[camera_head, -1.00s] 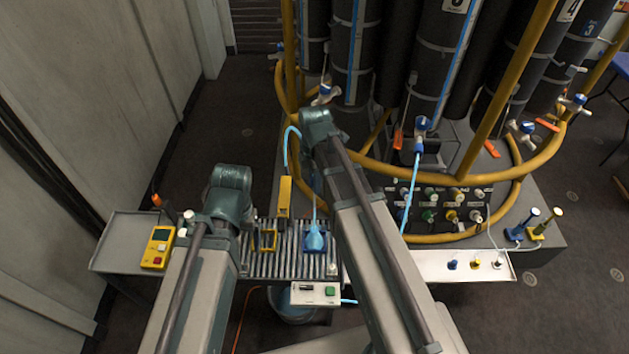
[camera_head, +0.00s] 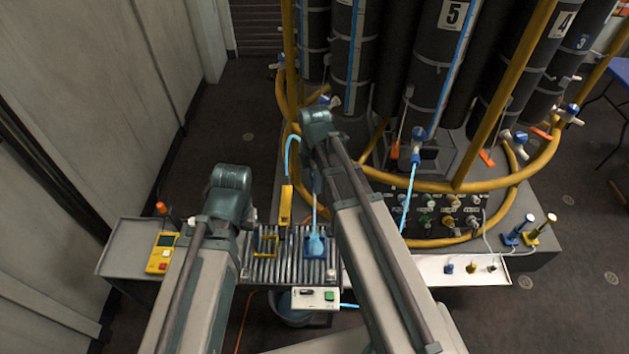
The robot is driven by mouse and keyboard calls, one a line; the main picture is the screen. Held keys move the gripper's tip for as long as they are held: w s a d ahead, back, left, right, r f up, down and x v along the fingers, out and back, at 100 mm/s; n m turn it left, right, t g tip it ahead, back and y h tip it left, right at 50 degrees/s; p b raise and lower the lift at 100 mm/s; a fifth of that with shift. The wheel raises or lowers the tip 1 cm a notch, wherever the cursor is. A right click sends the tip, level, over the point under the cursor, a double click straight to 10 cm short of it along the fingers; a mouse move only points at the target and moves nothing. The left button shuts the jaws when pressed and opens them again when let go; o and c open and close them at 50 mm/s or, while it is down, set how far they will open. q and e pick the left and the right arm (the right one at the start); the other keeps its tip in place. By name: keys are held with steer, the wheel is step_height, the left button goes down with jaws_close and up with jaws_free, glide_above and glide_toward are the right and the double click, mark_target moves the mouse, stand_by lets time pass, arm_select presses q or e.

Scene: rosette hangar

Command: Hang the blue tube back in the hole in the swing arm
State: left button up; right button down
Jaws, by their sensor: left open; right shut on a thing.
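A light blue tube (camera_head: 290,148) curves up from behind a narrow yellow upright piece (camera_head: 286,206) and passes behind my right arm's raised joint. I cannot tell whether the yellow piece is the swing arm, and no hole shows. A second light blue piece (camera_head: 316,243) stands in a dark blue square holder on the roller bed (camera_head: 287,270). Another blue tube (camera_head: 410,192) hangs from a blue valve further right. Both my arms reach forward over the bench. Both grippers are hidden behind the arms, so what they hold does not show.
A yellow frame (camera_head: 266,246) stands on the rollers. A yellow handheld box (camera_head: 162,252) lies on the left tray. A curved yellow rail (camera_head: 440,187) and tall dark cylinders (camera_head: 355,60) crowd the back. A white shelf (camera_head: 425,271) is at right. The left floor is clear.

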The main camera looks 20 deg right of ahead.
steer(key=shift+r+p, duration=1.3)
steer(key=shift+r, duration=0.2)
steer(key=s+a+f+b, duration=0.1)
steer(key=a+f+b, duration=0.1)
steer(key=a, duration=0.8)
steer(key=shift+s+f, duration=0.2)
steer(key=shift+f+b, duration=0.2)
steer(key=shift+b, duration=0.15)
steer(key=shift+f, duration=0.2)
steer(key=shift+f+b, duration=0.95)
steer(key=shift+b, duration=0.25)
